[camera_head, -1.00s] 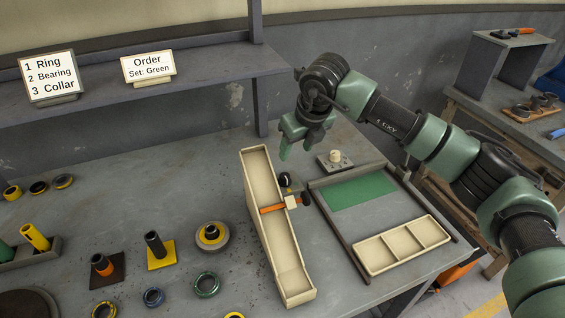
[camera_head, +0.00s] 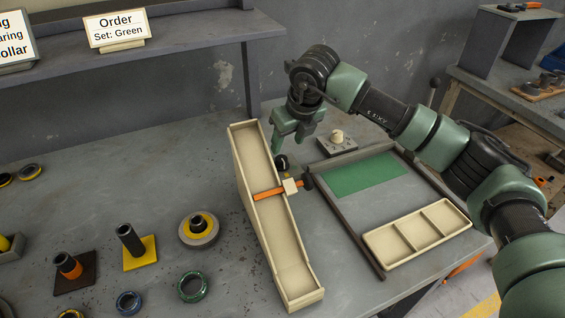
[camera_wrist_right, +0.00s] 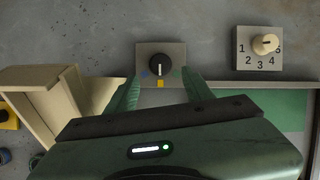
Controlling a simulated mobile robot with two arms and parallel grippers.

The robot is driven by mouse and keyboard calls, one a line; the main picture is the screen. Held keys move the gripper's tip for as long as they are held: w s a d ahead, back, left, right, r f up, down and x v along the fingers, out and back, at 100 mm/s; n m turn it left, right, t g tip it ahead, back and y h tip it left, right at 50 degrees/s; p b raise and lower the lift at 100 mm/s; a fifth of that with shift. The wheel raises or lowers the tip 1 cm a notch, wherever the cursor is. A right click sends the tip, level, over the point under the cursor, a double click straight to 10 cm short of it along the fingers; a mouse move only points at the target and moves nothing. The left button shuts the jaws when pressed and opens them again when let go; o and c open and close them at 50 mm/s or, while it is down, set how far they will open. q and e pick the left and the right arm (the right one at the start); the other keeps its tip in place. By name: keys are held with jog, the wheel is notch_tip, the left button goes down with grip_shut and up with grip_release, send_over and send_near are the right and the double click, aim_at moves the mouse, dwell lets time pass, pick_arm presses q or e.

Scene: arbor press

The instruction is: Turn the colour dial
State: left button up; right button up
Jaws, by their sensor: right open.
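The colour dial is a black knob with a white line on a small grey plate (camera_wrist_right: 178,52). In the right wrist view the knob (camera_wrist_right: 161,65) has its line upright, with a yellow mark just below and fainter coloured marks beside it. In the head view the knob (camera_head: 282,162) is partly hidden by my right gripper (camera_head: 288,146). My right gripper is open and empty, its fingers pointing down. In the wrist view the fingers (camera_wrist_right: 161,88) stand either side of the dial, apart from the knob. The order sign (camera_head: 116,28) reads "Set: Green". My left gripper is not in view.
A cream chute (camera_head: 262,190) with an orange bar stands left of the dial. A numbered dial box (camera_head: 337,146) with a cream knob is to its right. A green mat (camera_head: 365,174) and a cream compartment tray (camera_head: 417,232) lie right. Rings and posts stand on the left.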

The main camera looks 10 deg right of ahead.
aim_at(282, 158)
jog(key=p+x, duration=0.1)
jog(key=x, duration=0.6)
jog(key=shift+p, duration=0.3)
jog(key=shift+w+f, duration=0.1)
jog(key=shift+f, duration=0.25)
grip_shut()
